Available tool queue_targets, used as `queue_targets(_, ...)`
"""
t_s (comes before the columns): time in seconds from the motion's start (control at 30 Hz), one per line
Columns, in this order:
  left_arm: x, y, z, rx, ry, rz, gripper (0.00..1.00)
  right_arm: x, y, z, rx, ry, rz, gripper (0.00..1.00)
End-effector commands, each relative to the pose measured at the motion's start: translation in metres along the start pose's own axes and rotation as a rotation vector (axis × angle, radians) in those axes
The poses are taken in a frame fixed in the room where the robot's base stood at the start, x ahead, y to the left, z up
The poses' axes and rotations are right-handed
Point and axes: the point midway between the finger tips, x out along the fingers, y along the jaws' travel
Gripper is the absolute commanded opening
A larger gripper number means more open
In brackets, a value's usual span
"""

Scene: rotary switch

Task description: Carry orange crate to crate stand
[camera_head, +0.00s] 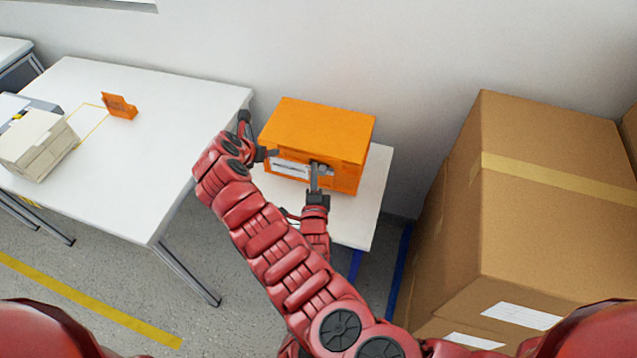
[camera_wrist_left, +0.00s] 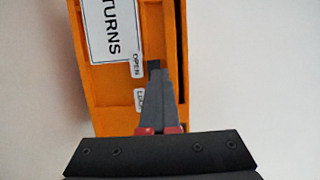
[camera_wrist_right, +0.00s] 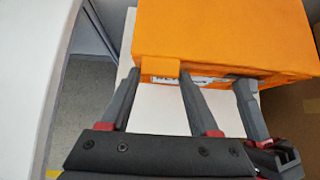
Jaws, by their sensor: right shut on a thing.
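My right gripper (camera_head: 254,136) is at the crate's left end. In the right wrist view its two fingers (camera_wrist_right: 158,90) straddle an orange part of the crate (camera_wrist_right: 230,38). My left gripper (camera_head: 318,172) is at the crate's labelled front. In the left wrist view its fingers (camera_wrist_left: 156,90) are together beside an "OPEN" label on the crate (camera_wrist_left: 165,30); their tips lie close to the front. The arms cross, and my right arm hides part of the stand.
A white table (camera_head: 170,125) at left holds a small orange holder (camera_head: 119,105) and a pale box (camera_head: 38,145). Large cardboard boxes (camera_head: 540,210) stand close on the right. The floor (camera_head: 110,260) has a yellow line. The wall is right behind the crate.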

Motion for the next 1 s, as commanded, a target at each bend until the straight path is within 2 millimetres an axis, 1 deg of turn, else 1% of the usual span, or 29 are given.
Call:
queue_targets(0.03,0.000,0.007,-0.001,0.000,0.002,-0.001,0.00,0.004,0.002,-0.004,0.001,-0.003,0.005,0.00)
queue_targets(0.33,0.000,0.005,-0.001,-0.001,0.002,-0.001,0.00,0.002,0.002,-0.003,0.001,-0.003,0.005,0.00)
queue_targets(0.57,0.000,0.008,-0.001,-0.001,0.002,-0.001,0.00,0.005,0.002,-0.005,0.001,-0.003,0.005,0.00)
queue_targets(0.77,0.000,0.018,-0.002,-0.001,0.002,-0.001,0.00,0.011,0.002,-0.012,0.001,-0.003,0.005,0.00)
queue_targets(1.0,0.000,0.036,-0.002,-0.001,0.002,-0.001,0.00,0.024,0.002,-0.025,0.001,-0.003,0.005,0.00)
